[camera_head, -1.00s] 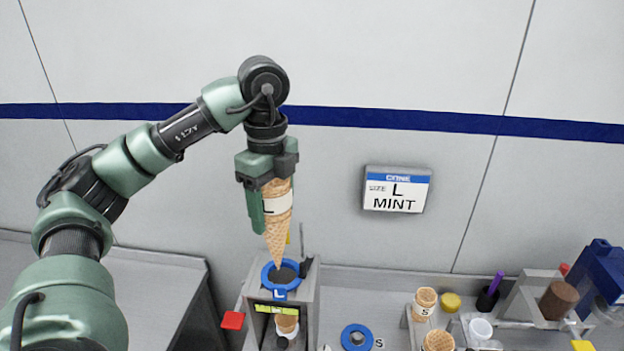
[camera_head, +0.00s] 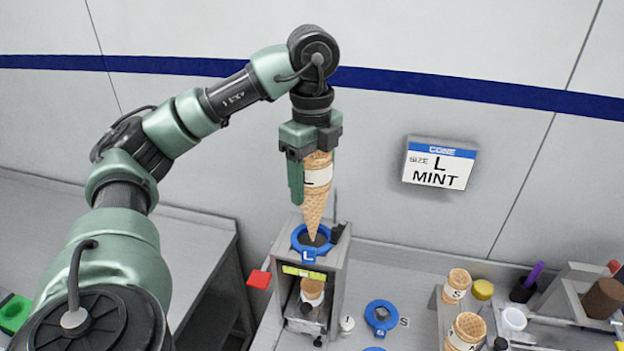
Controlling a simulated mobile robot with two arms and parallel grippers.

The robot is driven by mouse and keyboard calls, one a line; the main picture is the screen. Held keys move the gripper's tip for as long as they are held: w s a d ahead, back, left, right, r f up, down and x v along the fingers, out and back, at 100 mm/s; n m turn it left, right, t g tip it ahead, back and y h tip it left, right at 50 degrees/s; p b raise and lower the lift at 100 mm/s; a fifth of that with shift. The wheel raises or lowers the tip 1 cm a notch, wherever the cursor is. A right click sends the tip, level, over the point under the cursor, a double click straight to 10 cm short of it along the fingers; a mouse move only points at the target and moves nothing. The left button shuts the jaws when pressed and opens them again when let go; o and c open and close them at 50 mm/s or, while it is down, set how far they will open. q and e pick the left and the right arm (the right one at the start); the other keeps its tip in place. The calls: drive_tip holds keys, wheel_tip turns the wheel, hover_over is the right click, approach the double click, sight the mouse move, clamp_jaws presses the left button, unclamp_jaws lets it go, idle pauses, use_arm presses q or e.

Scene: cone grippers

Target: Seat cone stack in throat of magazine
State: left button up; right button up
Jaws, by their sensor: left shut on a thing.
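My left gripper (camera_head: 308,158) is shut on the cone stack (camera_head: 316,202), a waffle cone with a white band marked L. The cone points down. Its tip is at the throat of the magazine, over the blue ring (camera_head: 300,247) marked L; I cannot tell how far it is inside the ring. The magazine (camera_head: 338,262) is a grey housing with a yellow-green strip and another cone (camera_head: 312,290) visible in its lower opening. My right gripper is not in view.
A sign (camera_head: 439,164) on the wall reads L MINT. A loose blue ring (camera_head: 382,316) lies on the counter right of the magazine. S cones (camera_head: 456,286) stand in a rack farther right. A red tab (camera_head: 259,279) sticks out at the magazine's left.

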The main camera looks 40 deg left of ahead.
sight(312, 221)
use_arm(q)
drive_tip(key=shift+f+b, duration=1.4)
drive_tip(key=shift+f, duration=0.5)
drive_tip(key=shift+f+b, duration=2.4)
drive_tip(key=shift+f, duration=0.8)
drive_tip(key=o, duration=1.1)
drive_tip(key=shift+c, duration=0.2)
wheel_tip(312, 221, up, 8)
drive_tip(key=p, duration=0.2)
drive_tip(key=shift+p, duration=0.4)
drive_tip(key=shift+f, duration=0.1)
